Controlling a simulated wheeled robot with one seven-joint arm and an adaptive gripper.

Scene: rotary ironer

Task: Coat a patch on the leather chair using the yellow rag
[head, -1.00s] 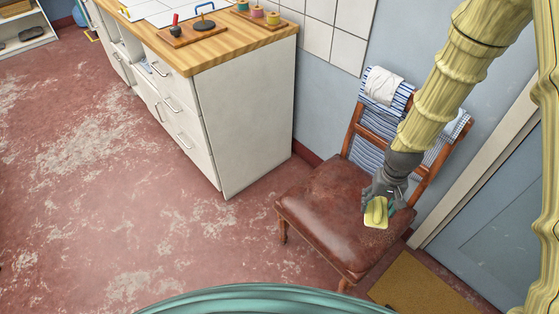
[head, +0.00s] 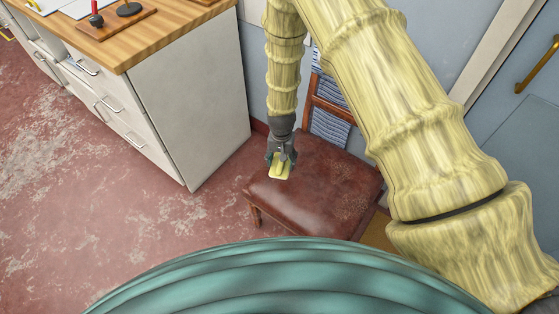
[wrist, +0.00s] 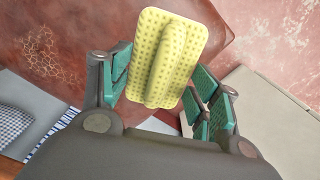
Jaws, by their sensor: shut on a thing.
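The leather chair (head: 312,195) has a brown seat and a wooden frame. A paler, cracked, worn patch shows on its seat in the head view (head: 348,203) and in the wrist view (wrist: 48,58). The rag also shows in the head view (head: 280,168). I cannot tell whether it touches the leather. My arm hides much of the chair back.
A white cabinet with a wooden top (head: 165,30) stands to the left of the chair. A blue door (head: 525,125) is at the right. Worn red floor (head: 130,200) lies open at the left.

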